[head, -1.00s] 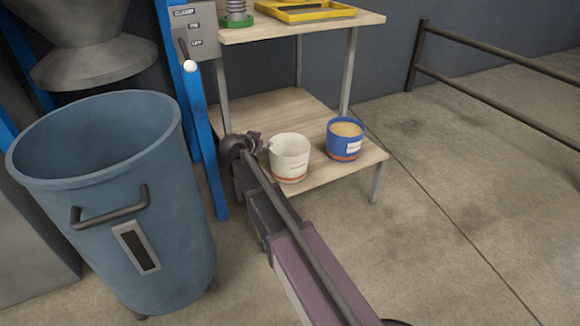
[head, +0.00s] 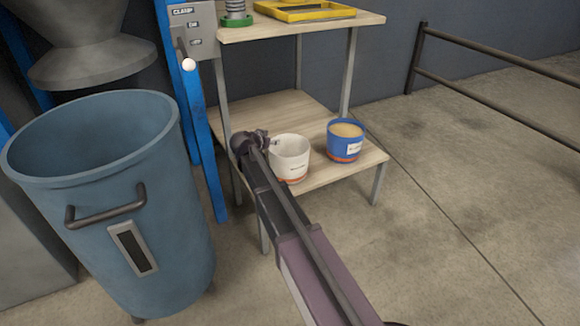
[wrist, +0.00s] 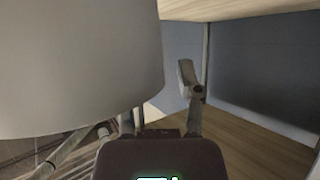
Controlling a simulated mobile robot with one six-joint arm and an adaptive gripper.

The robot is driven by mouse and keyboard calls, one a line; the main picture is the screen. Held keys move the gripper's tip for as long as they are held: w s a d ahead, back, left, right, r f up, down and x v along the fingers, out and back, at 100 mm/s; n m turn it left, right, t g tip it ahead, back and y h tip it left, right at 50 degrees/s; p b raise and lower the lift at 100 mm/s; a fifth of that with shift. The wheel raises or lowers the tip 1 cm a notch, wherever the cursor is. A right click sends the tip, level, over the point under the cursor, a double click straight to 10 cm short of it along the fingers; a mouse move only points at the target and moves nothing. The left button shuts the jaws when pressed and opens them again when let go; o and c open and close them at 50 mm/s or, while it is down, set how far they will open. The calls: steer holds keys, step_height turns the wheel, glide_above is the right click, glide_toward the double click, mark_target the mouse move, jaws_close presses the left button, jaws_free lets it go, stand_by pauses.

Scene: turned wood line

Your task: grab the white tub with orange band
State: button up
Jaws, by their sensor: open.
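The white tub with an orange band (head: 290,158) stands upright on the lower wooden shelf. My arm crosses in front of its lower left side. My gripper (head: 267,141) is at the tub's upper left side, close to the rim. In the wrist view the tub's pale wall (wrist: 80,70) fills the upper left, very near the camera. My gripper (wrist: 122,120) is open there, with one finger right of the tub and the other low at the left, partly hidden by it. Contact cannot be told.
A blue tub with tan contents (head: 346,141) stands right of the white tub on the lower shelf (head: 285,105). The upper shelf (head: 300,27) overhangs behind, holding a yellow tray (head: 305,10). A blue post (head: 205,150) and large blue bin (head: 130,210) stand left.

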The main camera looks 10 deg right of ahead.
steer(key=shift+w+d+f, duration=0.15)
steer(key=shift+w, duration=0.05)
stand_by(0.4)
jaws_close()
